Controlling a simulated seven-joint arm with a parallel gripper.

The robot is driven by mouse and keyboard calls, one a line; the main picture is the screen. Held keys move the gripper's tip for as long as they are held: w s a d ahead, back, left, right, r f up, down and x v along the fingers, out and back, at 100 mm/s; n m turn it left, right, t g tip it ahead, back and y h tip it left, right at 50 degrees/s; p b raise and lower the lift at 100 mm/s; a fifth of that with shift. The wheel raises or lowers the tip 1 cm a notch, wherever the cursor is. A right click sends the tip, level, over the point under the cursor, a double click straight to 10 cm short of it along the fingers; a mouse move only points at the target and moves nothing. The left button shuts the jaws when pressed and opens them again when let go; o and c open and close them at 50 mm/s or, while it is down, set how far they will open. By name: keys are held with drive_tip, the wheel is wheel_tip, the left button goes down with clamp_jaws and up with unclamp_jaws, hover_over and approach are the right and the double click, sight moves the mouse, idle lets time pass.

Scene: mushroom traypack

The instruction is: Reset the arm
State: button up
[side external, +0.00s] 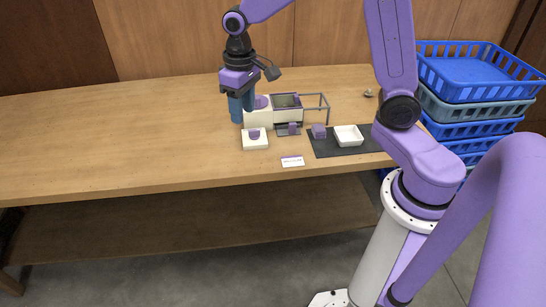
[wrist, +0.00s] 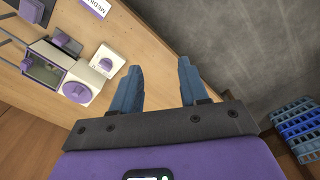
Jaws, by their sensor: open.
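My gripper (side external: 242,116) hangs over the wooden table, pointing down, at the left end of the small equipment group. In the wrist view its two blue fingers (wrist: 160,66) stand wide apart with nothing between them. In the side view the fingers appear close to a white box with a round purple top (side external: 262,102); whether they touch cannot be told. In the wrist view that box (wrist: 76,91) lies left of the fingers, apart from them.
A white tray with a purple piece (side external: 255,142) sits in front. A dark bin in a frame (side external: 288,108), a purple block (side external: 318,131) and an empty white tray (side external: 348,136) on a black mat (side external: 325,148) stand rightward. Blue crates (side external: 475,80) are stacked right. The table's left (side external: 100,130) is clear.

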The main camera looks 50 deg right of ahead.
drive_tip(key=s+r+n, duration=0.1)
drive_tip(key=s+n, duration=0.9)
drive_tip(key=s, duration=1.6)
drive_tip(key=shift+d+r+n, duration=0.15)
drive_tip(key=shift+d+n, duration=0.15)
drive_tip(key=shift+d, duration=0.05)
